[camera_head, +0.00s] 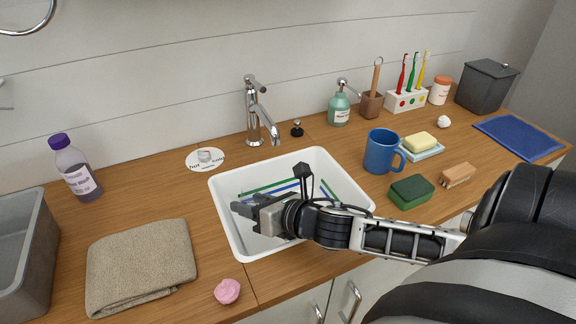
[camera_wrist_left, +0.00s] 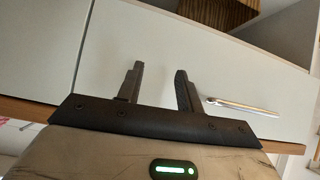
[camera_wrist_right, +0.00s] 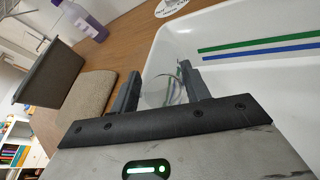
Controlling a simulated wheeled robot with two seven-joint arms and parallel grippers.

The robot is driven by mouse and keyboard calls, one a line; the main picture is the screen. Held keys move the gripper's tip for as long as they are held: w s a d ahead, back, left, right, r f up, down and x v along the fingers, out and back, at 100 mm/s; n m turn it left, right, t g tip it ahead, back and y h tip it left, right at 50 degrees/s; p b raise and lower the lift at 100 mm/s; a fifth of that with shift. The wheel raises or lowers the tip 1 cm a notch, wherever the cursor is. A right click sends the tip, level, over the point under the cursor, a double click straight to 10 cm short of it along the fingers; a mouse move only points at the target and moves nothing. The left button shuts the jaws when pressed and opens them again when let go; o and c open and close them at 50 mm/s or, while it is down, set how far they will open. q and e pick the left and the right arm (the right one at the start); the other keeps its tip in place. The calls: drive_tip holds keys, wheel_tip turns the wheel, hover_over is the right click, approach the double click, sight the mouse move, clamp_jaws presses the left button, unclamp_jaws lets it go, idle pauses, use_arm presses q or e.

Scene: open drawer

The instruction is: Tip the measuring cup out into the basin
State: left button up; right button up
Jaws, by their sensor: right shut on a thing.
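The white basin (camera_head: 221,214) is sunk in the wooden counter, with green and blue stripes inside; its wall also shows in the right wrist view (camera_wrist_right: 225,85). My right gripper (camera_head: 243,212) is over the left part of the basin. In the right wrist view it (camera_wrist_right: 157,88) is shut on a clear, see-through thing that looks like the measuring cup (camera_wrist_right: 162,95). I cannot tell its tilt or contents, and the gripper hides it in the head view. My left gripper (camera_wrist_left: 160,88) is open and empty in front of white cabinet fronts, outside the head view.
A chrome faucet (camera_head: 255,110) stands behind the basin. A folded towel (camera_head: 140,265), pink item (camera_head: 227,291) and grey bin (camera_head: 25,255) are left. A blue mug (camera_head: 381,152), green sponge (camera_head: 411,191) and brush (camera_head: 457,175) stand right of it.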

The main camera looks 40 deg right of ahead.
sight(265, 190)
drive_tip(key=shift+d+m, duration=0.25)
drive_tip(key=shift+m, duration=0.05)
drive_tip(key=shift+d+r+m+y+b, duration=0.35)
drive_tip(key=shift+d+m+y+b, duration=0.15)
drive_tip(key=shift+d+m+b, duration=0.15)
drive_tip(key=shift+d+r+m+t+y+b, duration=0.2)
drive_tip(key=shift+d+m+t+y+b, duration=0.15)
drive_tip(key=shift+d+m+t+y, duration=0.1)
drive_tip(key=shift+d+r+m+b, duration=0.1)
drive_tip(key=shift+r+m+b, duration=0.15)
drive_tip(key=shift+m+b, duration=0.2)
drive_tip(key=f+m+b, duration=0.1)
drive_tip(key=b, duration=0.2)
drive_tip(key=shift+f+m+t+y, duration=0.15)
drive_tip(key=shift+m+t+y, duration=0.1)
drive_tip(key=shift+t+y, duration=0.1)
drive_tip(key=shift+r, duration=0.35)
drive_tip(key=shift+r+m+t+y+b, duration=0.3)
drive_tip(key=shift+m+t+b, duration=0.1)
drive_tip(key=shift+m+b, duration=0.55)
use_arm(q)
drive_tip(key=f, duration=0.1)
drive_tip(key=d+f, duration=0.1)
drive_tip(key=f, duration=0.1)
drive_tip(key=shift+d+f+n+t+h, duration=0.15)
drive_tip(key=shift+n+t+h, duration=0.25)
use_arm(e)
drive_tip(key=shift+d+r+m, duration=0.15)
drive_tip(key=shift+r+m, duration=0.1)
drive_tip(key=shift+m, duration=0.1)
